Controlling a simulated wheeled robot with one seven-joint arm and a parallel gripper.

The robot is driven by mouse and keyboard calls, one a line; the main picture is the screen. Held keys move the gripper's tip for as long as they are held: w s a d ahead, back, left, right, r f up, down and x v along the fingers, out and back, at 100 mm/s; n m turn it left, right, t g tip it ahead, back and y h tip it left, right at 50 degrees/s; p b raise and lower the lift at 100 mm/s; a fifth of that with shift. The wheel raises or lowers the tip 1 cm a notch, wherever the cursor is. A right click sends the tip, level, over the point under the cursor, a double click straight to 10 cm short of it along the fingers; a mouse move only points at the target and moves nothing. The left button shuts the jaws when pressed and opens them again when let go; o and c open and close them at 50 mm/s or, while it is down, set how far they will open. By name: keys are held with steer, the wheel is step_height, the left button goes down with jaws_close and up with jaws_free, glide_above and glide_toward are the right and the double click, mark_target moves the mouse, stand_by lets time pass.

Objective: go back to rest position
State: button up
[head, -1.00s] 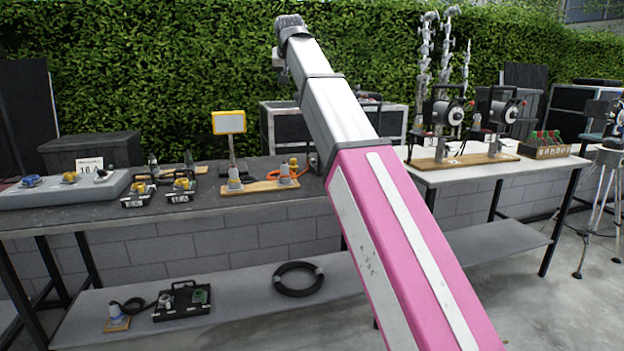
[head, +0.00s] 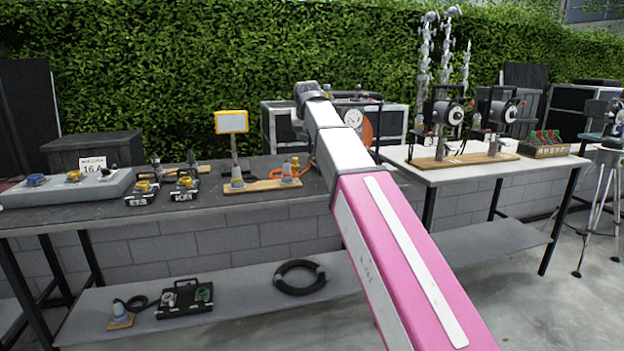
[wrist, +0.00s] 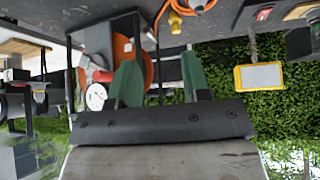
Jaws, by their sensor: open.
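My gripper (wrist: 160,76) shows in the wrist view with its two green fingers spread apart and nothing between them. In the head view my arm reaches up and away over the dark table (head: 110,222), and its end is raised above the back edge. The fingers are hidden there. The wrist picture is upside down, and an orange cable reel (wrist: 128,62) with a white dial shows behind the fingers. The reel also shows in the head view (head: 366,130), just right of my arm's end.
A yellow-framed sign (head: 231,122) stands on the table left of my arm. Connector boxes (head: 183,188) and a grey socket block (head: 60,190) are further left. A white table (head: 470,173) with two reels is on the right. A hedge rises behind; the air above the tables is mostly clear.

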steer(key=s+d+f+g, duration=0.2)
steer(key=s+d+f, duration=0.3)
steer(key=f, duration=0.8)
steer(key=s+d+f+g, duration=0.1)
steer(key=s+d+f, duration=0.45)
steer(key=f, duration=0.85)
steer(key=s+d+f+g, duration=0.2)
steer(key=s+d+f, duration=0.3)
steer(key=f, duration=0.8)
steer(key=s+d+f+g, duration=0.1)
steer(key=s+d+f, duration=0.1)
steer(key=s+f, duration=0.3)
steer(key=s+d+f+m+g, duration=0.1)
steer(key=s+d+f, duration=0.2)
steer(key=s+f, duration=0.3)
steer(key=shift+s+d+f, duration=0.15)
steer(key=shift+d+f, duration=0.2)
steer(key=shift+f, duration=0.05)
